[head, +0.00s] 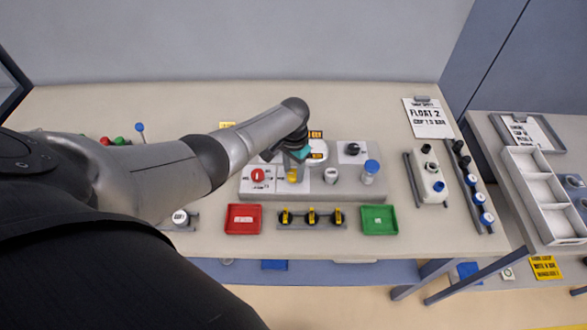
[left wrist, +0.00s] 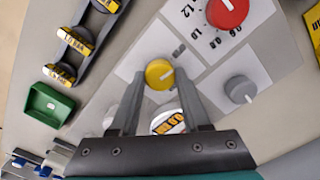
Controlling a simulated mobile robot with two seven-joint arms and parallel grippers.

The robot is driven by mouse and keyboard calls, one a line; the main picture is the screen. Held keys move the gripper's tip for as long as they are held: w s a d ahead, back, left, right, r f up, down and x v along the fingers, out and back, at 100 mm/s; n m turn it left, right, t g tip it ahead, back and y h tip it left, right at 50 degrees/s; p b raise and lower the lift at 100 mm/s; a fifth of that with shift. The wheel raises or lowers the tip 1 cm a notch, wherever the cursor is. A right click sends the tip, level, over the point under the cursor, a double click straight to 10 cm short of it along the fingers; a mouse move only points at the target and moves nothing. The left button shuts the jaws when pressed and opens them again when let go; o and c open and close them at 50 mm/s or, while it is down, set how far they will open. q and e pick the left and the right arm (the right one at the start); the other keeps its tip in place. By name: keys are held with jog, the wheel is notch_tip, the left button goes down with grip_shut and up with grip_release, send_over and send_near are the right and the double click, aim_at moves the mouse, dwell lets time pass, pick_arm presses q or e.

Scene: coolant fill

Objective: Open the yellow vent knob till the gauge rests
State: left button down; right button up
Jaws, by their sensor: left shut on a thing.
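The yellow vent knob (head: 292,176) sits on the grey panel (head: 312,193), just below my left gripper (head: 298,160). In the left wrist view the yellow knob (left wrist: 159,74) lies between the two fingertips of my left gripper (left wrist: 160,76), which is shut on it. A dark mark shows on the knob's face. A white round gauge (head: 317,149) with yellow labels stands behind the gripper, partly hidden by it. The gauge also shows in part between the fingers in the left wrist view (left wrist: 167,120); its needle cannot be read. My right gripper is not in view.
A red knob (head: 257,175) with a printed scale is left of the yellow one. A blue-capped part (head: 370,170) stands at the panel's right. A red tray (head: 243,218), a rack of yellow-and-black parts (head: 311,217) and a green tray (head: 379,219) lie in front.

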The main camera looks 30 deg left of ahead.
aim_at(294, 173)
pick_arm(q)
jog(key=shift+c, duration=1.9)
grip_release()
jog(key=shift+r, duration=0.1)
jog(key=shift+r, duration=0.25)
notch_tip(294, 173, up, 15)
jog(key=p, duration=0.2)
jog(key=shift+f+p, duration=0.2)
jog(key=shift+p, duration=0.1)
